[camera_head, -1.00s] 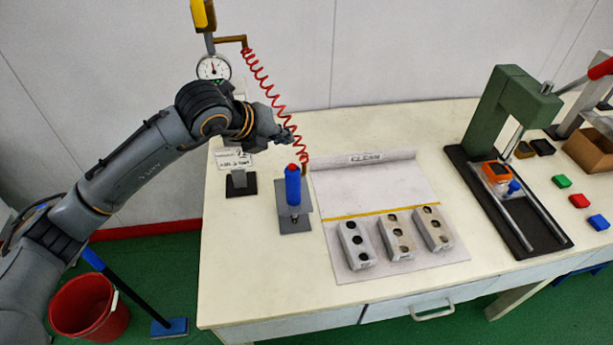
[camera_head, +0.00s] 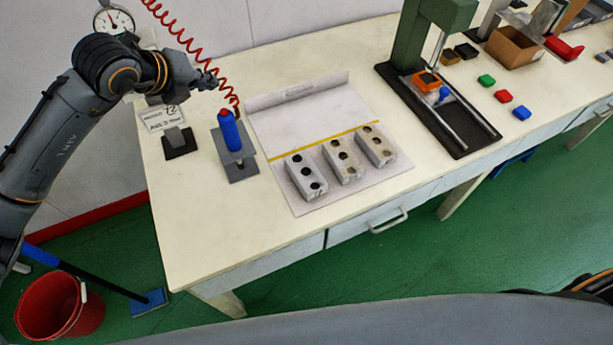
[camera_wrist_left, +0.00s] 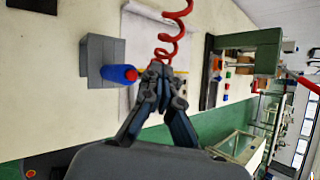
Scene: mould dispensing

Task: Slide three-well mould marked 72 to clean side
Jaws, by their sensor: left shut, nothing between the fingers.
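Three grey three-well moulds stand side by side on the front part of a pale mat (camera_head: 300,122), before its yellow line: a left one (camera_head: 297,185), a middle one (camera_head: 351,172) and a right one (camera_head: 384,158). The middle one looks browner. Their marks are too small to read. The mat beyond the line is bare. My left gripper (camera_head: 213,82) is shut and empty, above and behind the blue bottle, away from the moulds. Its closed fingers show in the left wrist view (camera_wrist_left: 158,70). My right gripper is not in view.
A blue bottle with red tip (camera_head: 229,132) stands on a grey stand left of the mat; a red coiled hose (camera_head: 190,45) hangs near my left gripper. A card (camera_head: 163,119) stands behind left. A green press (camera_head: 412,40) on a black base stands right.

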